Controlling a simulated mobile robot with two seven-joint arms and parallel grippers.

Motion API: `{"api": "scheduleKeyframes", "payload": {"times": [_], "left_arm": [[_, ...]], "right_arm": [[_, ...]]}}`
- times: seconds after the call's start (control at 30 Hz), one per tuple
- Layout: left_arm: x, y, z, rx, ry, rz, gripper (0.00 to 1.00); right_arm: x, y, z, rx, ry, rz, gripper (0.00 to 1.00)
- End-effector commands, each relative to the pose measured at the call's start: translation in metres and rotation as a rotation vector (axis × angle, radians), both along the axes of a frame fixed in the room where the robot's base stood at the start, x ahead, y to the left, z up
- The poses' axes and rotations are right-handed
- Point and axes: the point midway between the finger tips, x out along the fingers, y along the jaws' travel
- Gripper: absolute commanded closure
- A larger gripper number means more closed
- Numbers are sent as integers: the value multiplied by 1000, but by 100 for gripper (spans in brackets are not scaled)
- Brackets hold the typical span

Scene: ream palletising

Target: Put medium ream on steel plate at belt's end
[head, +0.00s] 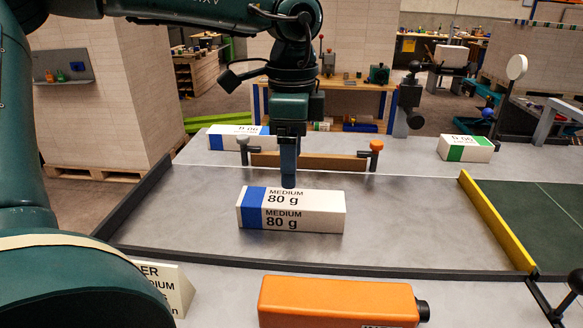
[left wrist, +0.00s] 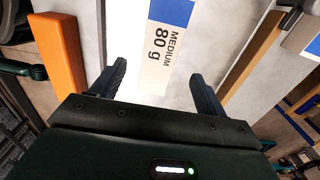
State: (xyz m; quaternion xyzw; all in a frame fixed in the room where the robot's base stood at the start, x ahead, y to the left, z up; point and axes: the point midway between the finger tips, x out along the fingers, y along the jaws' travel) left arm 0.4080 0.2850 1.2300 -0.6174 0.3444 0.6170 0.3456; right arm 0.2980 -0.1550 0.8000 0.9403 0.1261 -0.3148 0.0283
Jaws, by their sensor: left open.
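The medium ream (head: 318,213), white with a blue band and "MEDIUM 80 g" print, lies flat on the grey steel plate (head: 180,215). In the left wrist view the ream (left wrist: 163,50) shows its printed face between and beyond the two fingers. My left gripper (head: 288,183) points down at the back edge of the ream in the head view. It is open and empty, with a finger on either side of the ream in the wrist view (left wrist: 160,72). Whether the fingers touch it, I cannot tell. My right gripper is not in view.
A dark rail and a yellow bar (head: 495,220) edge the plate; a green surface (head: 545,205) lies beyond the yellow bar. A wooden bar (head: 330,161) stands behind the ream. Other reams lie at back left (head: 230,142) and right (head: 468,148).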

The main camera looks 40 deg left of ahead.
Motion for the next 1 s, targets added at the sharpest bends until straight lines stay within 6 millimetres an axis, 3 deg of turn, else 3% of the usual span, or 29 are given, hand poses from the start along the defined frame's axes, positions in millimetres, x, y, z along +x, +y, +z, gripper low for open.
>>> {"api": "scheduleKeyframes", "payload": {"times": [0.03,0.27,1.0], "left_arm": [[0,0,16,2,-2,1,26],[0,0,37,0,0,0,26],[0,0,38,-1,1,0,26]], "right_arm": [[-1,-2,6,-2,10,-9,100],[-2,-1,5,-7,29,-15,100],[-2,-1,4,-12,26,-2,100]]}}
